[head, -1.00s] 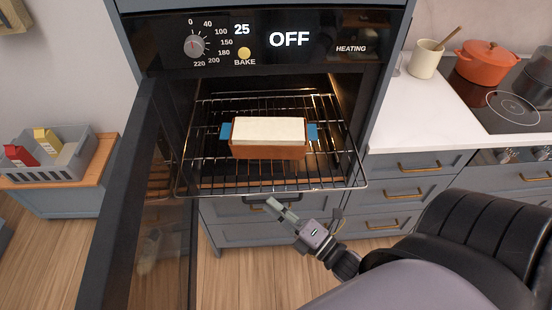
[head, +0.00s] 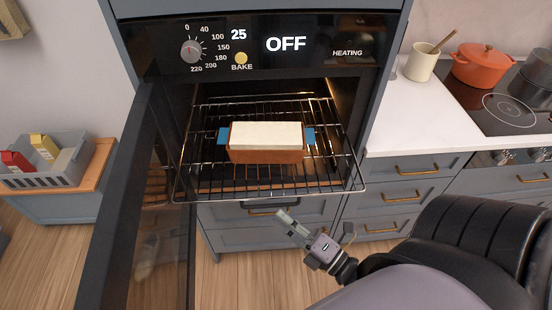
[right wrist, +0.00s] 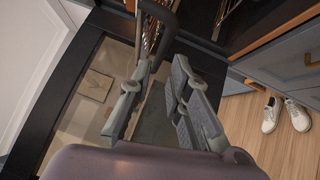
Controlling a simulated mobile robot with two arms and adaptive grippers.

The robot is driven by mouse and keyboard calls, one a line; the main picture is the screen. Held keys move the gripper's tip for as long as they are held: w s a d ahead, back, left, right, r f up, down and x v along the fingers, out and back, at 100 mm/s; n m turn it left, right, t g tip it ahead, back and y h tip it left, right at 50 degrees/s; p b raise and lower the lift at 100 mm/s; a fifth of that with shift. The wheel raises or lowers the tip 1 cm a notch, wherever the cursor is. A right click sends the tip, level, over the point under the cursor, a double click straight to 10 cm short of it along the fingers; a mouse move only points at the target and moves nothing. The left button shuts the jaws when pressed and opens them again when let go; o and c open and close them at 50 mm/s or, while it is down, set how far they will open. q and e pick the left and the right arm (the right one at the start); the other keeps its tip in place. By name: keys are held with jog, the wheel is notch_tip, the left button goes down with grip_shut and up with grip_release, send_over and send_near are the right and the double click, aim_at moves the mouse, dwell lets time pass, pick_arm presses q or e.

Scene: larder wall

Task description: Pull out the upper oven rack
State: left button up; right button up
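The upper oven rack (head: 340,183) is a wire rack that stands well out of the open oven, level. A brown loaf pan (head: 266,155) with a pale top and blue ends sits on its middle. A dark bar handle (head: 262,209) shows just below the rack's front edge; I cannot tell what it is fixed to. My right gripper (head: 281,213) is in front of and below the rack edge, close to this handle. In the right wrist view the fingers (right wrist: 164,68) are apart with nothing between them, and a dark handle (right wrist: 168,22) shows just beyond. My left gripper is not in view.
The oven door (head: 128,210) hangs open on the left. A grey crate (head: 55,179) with packets stands on a wooden-topped cabinet at left. A counter with a cream jar (head: 420,66) and an orange pot (head: 480,68) is on the right. Shoes (right wrist: 283,113) lie on the floor.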

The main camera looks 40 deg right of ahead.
jog(key=v, duration=0.8)
jog(key=shift+s, duration=0.2)
